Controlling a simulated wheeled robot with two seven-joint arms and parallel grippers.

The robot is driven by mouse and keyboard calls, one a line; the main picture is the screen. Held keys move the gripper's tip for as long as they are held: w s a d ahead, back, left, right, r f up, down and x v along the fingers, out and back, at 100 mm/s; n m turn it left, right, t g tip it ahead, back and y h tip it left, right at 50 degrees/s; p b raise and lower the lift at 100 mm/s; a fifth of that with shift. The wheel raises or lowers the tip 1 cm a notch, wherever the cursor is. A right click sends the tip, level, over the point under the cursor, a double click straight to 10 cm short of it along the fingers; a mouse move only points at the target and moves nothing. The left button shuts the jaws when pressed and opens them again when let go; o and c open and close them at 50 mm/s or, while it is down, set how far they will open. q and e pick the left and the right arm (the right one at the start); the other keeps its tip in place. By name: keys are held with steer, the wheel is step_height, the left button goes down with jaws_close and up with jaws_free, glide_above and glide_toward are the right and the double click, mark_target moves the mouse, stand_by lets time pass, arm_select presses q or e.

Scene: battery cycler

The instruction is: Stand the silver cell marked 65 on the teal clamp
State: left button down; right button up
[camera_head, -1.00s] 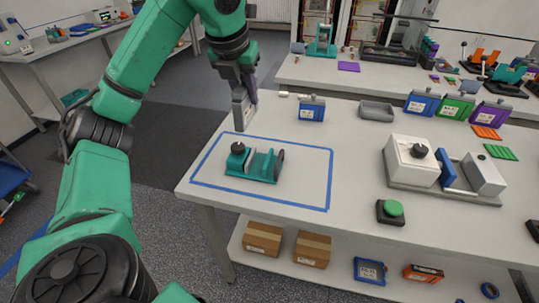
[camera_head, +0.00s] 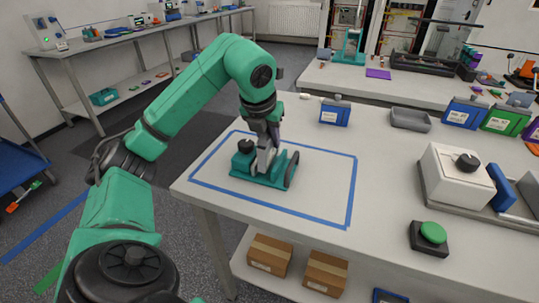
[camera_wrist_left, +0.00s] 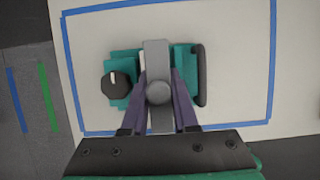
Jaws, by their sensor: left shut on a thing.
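The teal clamp (camera_head: 270,182) lies inside the blue tape rectangle on the table, with a black knob at its left end and a dark disc at its right. My left gripper (camera_head: 266,140) points down over it, shut on a silver cell (camera_head: 263,160). The cell is roughly upright, between the clamp's two ends. In the left wrist view the cell (camera_wrist_left: 158,58) sits between the fingers and covers the middle of the clamp (camera_wrist_left: 123,62). I cannot tell whether its bottom touches the clamp, and its number is not readable. My right gripper is not in view.
A blue container (camera_head: 334,115) and a grey tray (camera_head: 410,120) stand behind the clamp. A white device (camera_head: 456,176) and a green button (camera_head: 432,233) are at the right. The table inside the blue tape (camera_head: 325,205) is clear around the clamp.

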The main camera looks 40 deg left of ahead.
arm_select(q)
step_height(320, 180, down, 2)
steer(key=shift+s+f, duration=0.1)
steer(key=shift+f, duration=0.25)
steer(key=c, duration=0.7)
jaws_free()
steer(key=p+v, duration=0.1)
steer(key=v, duration=0.3)
steer(key=p+v, duration=0.1)
steer(key=v, duration=0.2)
steer(key=p+v, duration=0.1)
steer(key=v, duration=0.3)
steer(key=shift+r, duration=0.4)
steer(key=shift+d+r+p, duration=0.15)
steer(key=shift+r+p, duration=0.05)
steer(key=shift+p, duration=0.1)
steer(key=shift+s, duration=0.1)
